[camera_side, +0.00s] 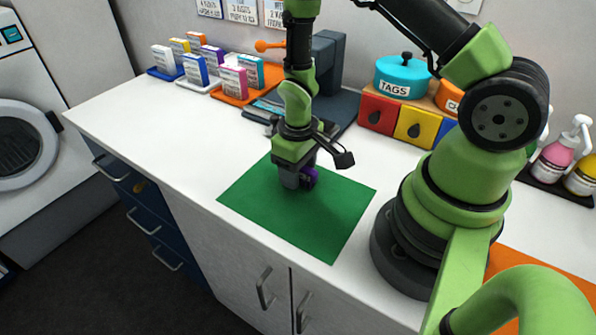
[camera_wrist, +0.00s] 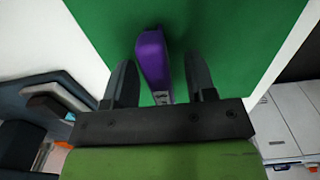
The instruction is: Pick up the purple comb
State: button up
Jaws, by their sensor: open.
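The purple comb (camera_wrist: 153,58) lies between the two fingers of my gripper (camera_wrist: 161,84) in the wrist view, with a gap on each side. The fingers are apart and do not appear to touch it. In the side view, a small purple part of the comb (camera_side: 310,176) shows beside my gripper (camera_side: 297,184), which points down low over the green mat (camera_side: 345,202). The rest of the comb is hidden there behind the gripper.
Small boxes on blue, white and orange trays (camera_side: 237,98) stand at the back left. A dark stand (camera_side: 328,65) is behind the gripper. A teal tags pot (camera_side: 402,75) and coloured drawers (camera_side: 415,124) are at the back right. The counter's left part is clear.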

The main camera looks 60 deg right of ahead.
grip_shut()
jog(key=shift+r, duration=0.15)
notch_tip(320, 180, up, 10)
jog(key=shift+r, duration=0.15)
dwell(0.5)
